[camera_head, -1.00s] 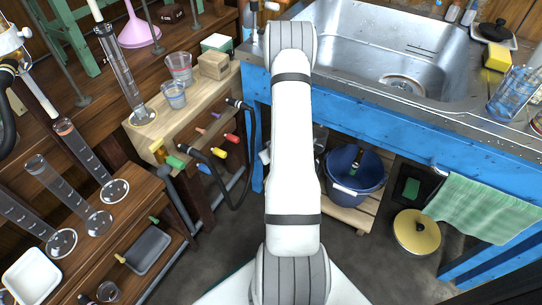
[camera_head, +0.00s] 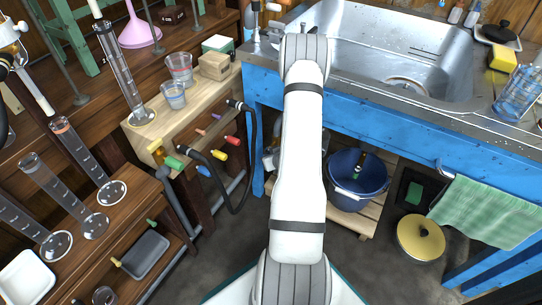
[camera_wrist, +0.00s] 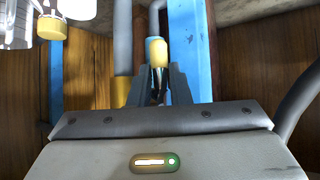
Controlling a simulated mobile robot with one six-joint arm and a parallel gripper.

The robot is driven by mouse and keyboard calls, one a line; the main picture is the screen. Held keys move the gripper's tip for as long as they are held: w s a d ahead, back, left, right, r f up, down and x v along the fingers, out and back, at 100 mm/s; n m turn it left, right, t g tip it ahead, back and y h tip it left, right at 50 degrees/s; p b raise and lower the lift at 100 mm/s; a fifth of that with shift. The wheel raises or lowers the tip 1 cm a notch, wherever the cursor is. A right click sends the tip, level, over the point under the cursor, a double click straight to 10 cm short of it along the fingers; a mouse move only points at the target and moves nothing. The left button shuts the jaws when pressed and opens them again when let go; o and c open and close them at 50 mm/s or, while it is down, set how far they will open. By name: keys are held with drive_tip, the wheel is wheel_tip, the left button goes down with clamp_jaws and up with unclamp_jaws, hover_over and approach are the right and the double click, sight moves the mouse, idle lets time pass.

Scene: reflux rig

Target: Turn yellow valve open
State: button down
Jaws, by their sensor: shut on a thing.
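My gripper (camera_wrist: 158,94) shows at the centre of the wrist view. Its dark fingers are close together on a small yellow valve handle (camera_wrist: 159,54), which stands up between and beyond the tips. A grey pipe and a blue post are close beside it. In the head view my white arm covers the middle, and the gripper and the held handle are hidden behind it.
The blue sink frame (camera_head: 400,130) stands right of my arm, with a dark blue bucket (camera_head: 357,181) under it. A black hose (camera_head: 250,160) loops below the bench. Glass cylinders (camera_head: 121,75) stand at the left. In the wrist view a blue post (camera_wrist: 192,55) is just right of the fingers.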

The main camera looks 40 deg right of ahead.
drive_tip(key=c, duration=1.3)
unclamp_jaws()
drive_tip(key=shift+c, duration=0.2)
drive_tip(key=p+v, duration=0.3)
drive_tip(key=v, duration=0.4)
drive_tip(key=shift+s+r, duration=0.25)
drive_tip(key=shift+s, duration=0.05)
drive_tip(key=shift+a, duration=0.1)
